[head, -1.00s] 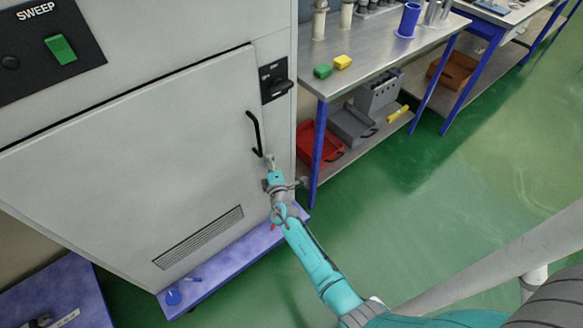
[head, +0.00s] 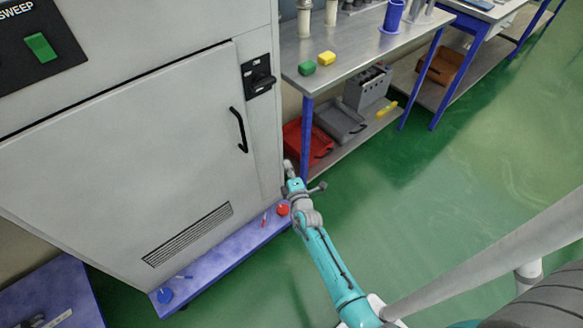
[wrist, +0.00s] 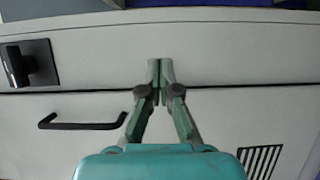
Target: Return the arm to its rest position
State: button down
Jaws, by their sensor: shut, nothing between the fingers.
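My gripper (head: 289,166) is out in front of me, near the lower right corner of the grey cabinet (head: 110,160). It is shut and empty. In the wrist view my gripper (wrist: 160,68) shows its two fingertips together in front of the pale cabinet face. The black door handle (head: 239,130) is up and to the left of the gripper in the head view, apart from it. The handle also shows in the wrist view (wrist: 82,126), left of the fingers. The cabinet door appears closed.
A black rotary latch (head: 259,78) is on the cabinet's right edge. A steel bench (head: 350,50) with blue legs stands to the right. Green floor (head: 440,190) lies clear at right.

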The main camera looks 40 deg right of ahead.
jog(key=shift+s+d, duration=0.45)
jog(key=shift+s, duration=0.05)
jog(key=s+a+f+m+g+y, duration=0.1)
jog(key=s+a+f+m, duration=0.1)
jog(key=s+a, duration=0.45)
jog(key=s+a+f+m+g+y, duration=0.1)
jog(key=s+a+f+m, duration=0.15)
jog(key=s, duration=0.65)
jog(key=s+a+r+m+y, duration=0.1)
jog(key=s+a+r+y, duration=0.1)
jog(key=s+a, duration=0.45)
jog(key=s+a+r+m+y, duration=0.2)
jog(key=s+a+r, duration=0.15)
jog(key=s, duration=0.65)
jog(key=s+a+r+m, duration=0.1)
jog(key=s+r+m, duration=0.2)
jog(key=s+r, duration=0.3)
jog(key=s+a+r+m+y, duration=0.1)
jog(key=s+a+r+m, duration=0.1)
jog(key=s+r, duration=0.5)
notch_tip(320, 180, up, 5)
jog(key=shift+a+f+m, duration=0.2)
jog(key=shift+m, duration=0.25)
